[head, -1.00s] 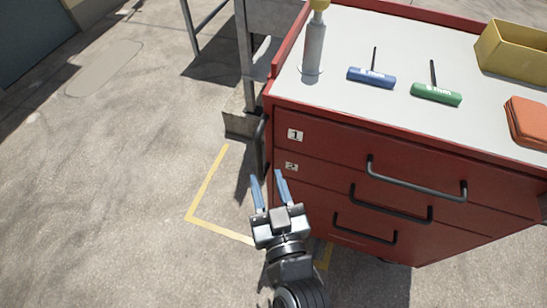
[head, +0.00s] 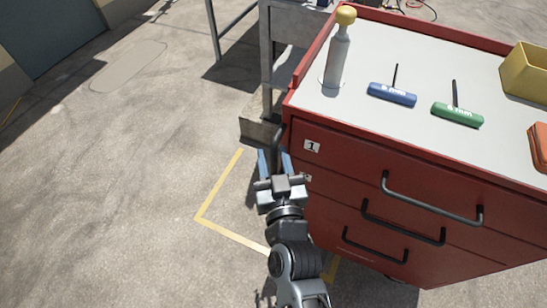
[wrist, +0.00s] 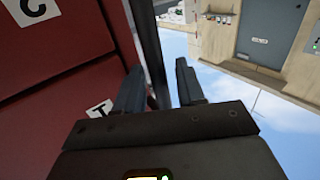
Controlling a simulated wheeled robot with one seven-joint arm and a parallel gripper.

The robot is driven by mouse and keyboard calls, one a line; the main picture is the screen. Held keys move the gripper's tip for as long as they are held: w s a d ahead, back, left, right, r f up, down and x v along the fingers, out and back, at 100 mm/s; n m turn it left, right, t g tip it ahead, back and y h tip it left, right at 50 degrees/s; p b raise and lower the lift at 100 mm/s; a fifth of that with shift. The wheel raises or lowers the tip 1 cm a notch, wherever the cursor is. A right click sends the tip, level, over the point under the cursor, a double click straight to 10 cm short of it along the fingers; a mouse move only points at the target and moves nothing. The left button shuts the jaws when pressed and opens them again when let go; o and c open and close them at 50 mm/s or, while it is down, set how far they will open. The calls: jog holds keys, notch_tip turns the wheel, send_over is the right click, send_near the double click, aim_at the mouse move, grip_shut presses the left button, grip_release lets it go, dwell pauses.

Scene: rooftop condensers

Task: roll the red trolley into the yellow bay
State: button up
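The red trolley (head: 420,215) stands at the right with several drawers, black drawer handles and a grey top. A dark upright bar, seemingly its side handle (head: 277,142), is at its near left corner. The yellow bay (head: 222,186) is an outline on the floor; part of it is hidden by my arm and the trolley, which stands partly over it. My gripper (head: 274,158) is open beside that corner. In the wrist view the dark bar (wrist: 152,50) runs between the two fingers (wrist: 160,88), with no clear contact. The trolley's red front (wrist: 60,85) fills the left there.
On the trolley top are a yellow-capped bottle (head: 338,58), a blue T-handle tool (head: 392,94), a green one (head: 457,114), a yellow bin (head: 525,72) and an orange item (head: 540,148). A grey metal stand (head: 285,45) is behind. Floor at left is clear.

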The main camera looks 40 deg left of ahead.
grip_shut()
dwell(1.3)
